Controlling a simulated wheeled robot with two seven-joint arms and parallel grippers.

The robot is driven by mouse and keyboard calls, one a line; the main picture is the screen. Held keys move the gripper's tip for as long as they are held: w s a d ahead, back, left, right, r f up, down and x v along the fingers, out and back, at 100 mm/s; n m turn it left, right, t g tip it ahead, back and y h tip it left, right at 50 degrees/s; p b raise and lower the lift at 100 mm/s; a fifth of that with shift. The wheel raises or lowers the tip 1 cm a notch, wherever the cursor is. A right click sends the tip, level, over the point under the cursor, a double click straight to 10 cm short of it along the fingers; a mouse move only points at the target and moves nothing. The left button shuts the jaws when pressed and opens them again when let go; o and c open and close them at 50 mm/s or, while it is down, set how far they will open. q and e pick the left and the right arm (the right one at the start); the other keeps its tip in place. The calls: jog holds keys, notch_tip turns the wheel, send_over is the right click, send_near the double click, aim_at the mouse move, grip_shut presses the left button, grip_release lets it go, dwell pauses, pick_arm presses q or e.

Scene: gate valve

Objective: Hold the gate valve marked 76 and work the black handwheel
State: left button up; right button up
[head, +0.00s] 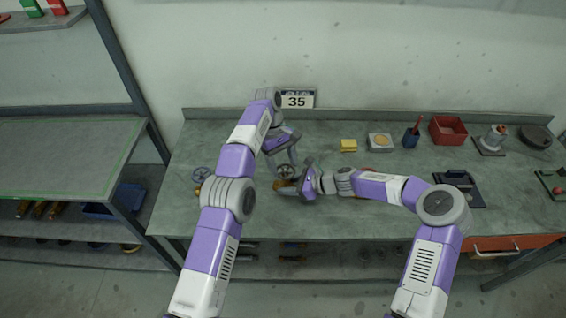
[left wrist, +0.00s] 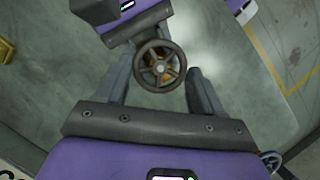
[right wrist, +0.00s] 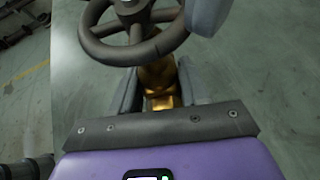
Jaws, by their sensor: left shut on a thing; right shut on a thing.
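The gate valve has a brass body, seen in the right wrist view (right wrist: 160,88), and a dark spoked handwheel (left wrist: 148,48). The handwheel also shows in the head view (head: 286,172), near the bench's front left. My left gripper (left wrist: 163,85) is shut on the handwheel, with a finger at either side of it. My right gripper (right wrist: 158,85) is shut on the brass body below the wheel. In the left wrist view the wheel hides most of the body. No number on the valve can be read.
Another valve with a blue-grey wheel (head: 202,175) stands left on the bench (head: 330,215). A yellow block (head: 349,145), a dark cup (head: 411,138) and a red bin (head: 448,130) stand at the back. A sign reading 35 (head: 297,99) is on the wall.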

pick_arm(q)
jog(key=o, duration=1.1)
jog(key=shift+c, duration=0.2)
jog(key=shift+n, duration=0.3)
jog(key=n, duration=0.1)
jog(key=n+t, duration=0.1)
jog(key=n, duration=0.1)
jog(key=n+h, duration=0.1)
jog(key=shift+s+a+n+t, duration=0.15)
jog(key=shift+s+n+t, duration=0.15)
jog(key=n, duration=0.2)
jog(key=n+t, duration=0.2)
jog(key=n, duration=0.1)
jog(key=shift+s+n+h, duration=0.3)
jog(key=shift+h, duration=0.1)
jog(key=v, duration=1.2)
jog(key=shift+a, duration=0.15)
